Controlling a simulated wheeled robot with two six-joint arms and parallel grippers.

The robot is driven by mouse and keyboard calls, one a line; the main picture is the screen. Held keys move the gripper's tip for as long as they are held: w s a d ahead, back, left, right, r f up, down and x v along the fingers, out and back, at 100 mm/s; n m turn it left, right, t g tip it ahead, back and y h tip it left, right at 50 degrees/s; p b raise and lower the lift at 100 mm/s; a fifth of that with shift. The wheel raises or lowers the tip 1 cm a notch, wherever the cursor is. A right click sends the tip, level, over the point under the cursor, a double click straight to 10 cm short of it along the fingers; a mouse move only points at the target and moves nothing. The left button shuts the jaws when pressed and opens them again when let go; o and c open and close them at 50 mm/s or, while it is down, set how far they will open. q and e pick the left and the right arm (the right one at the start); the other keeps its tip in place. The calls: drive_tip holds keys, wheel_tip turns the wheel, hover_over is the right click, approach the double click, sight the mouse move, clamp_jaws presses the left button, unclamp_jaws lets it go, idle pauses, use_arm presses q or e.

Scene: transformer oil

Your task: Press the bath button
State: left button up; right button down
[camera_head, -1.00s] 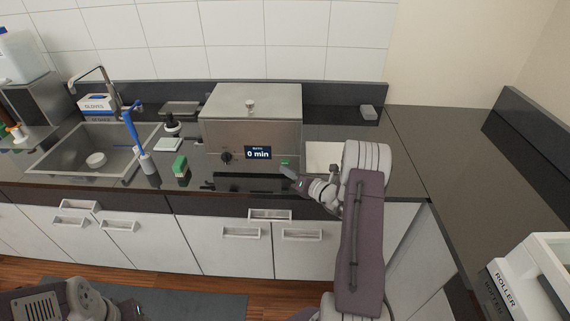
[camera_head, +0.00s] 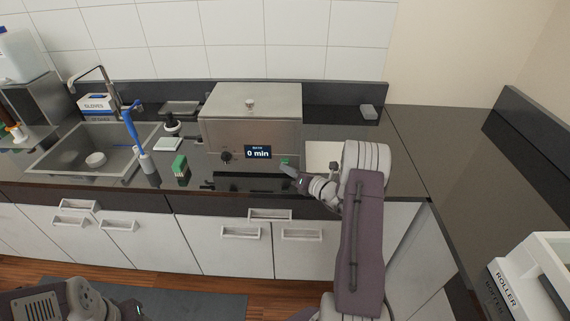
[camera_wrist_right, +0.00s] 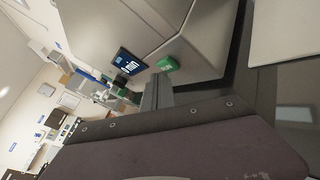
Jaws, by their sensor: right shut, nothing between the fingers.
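The bath (camera_head: 225,132) is a steel box with a lid on the counter, in the middle of the head view. Its display (camera_head: 258,152) reads 0 min. The green bath button (camera_head: 285,161) is at the lower right of its front; it also shows in the right wrist view (camera_wrist_right: 168,64). My right gripper (camera_head: 287,169) is shut and empty, its tip just in front of and below the button. In the right wrist view the fingers (camera_wrist_right: 157,92) point toward the button; I cannot tell whether they touch it. My left arm (camera_head: 60,302) shows at the lower left, its fingers not visible.
A black knob (camera_head: 226,156) is on the bath's front left. A green-topped item (camera_head: 180,166) and a blue-handled tool (camera_head: 136,135) stand left of the bath. A pale flat sheet (camera_head: 322,155) lies to the right. The right-hand counter (camera_head: 455,150) is largely clear.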

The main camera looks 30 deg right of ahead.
drive_tip(key=shift+w+d, duration=0.25)
drive_tip(key=shift+w, duration=0.1)
idle(0.7)
idle(0.4)
drive_tip(key=shift+s+a, duration=0.45)
drive_tip(key=shift+s, duration=0.25)
drive_tip(key=s+a, duration=0.1)
drive_tip(key=s, duration=0.1)
drive_tip(key=s+a, duration=0.1)
drive_tip(key=s, duration=0.1)
drive_tip(key=shift+s+a, duration=0.1)
drive_tip(key=shift+a, duration=0.2)
idle(0.5)
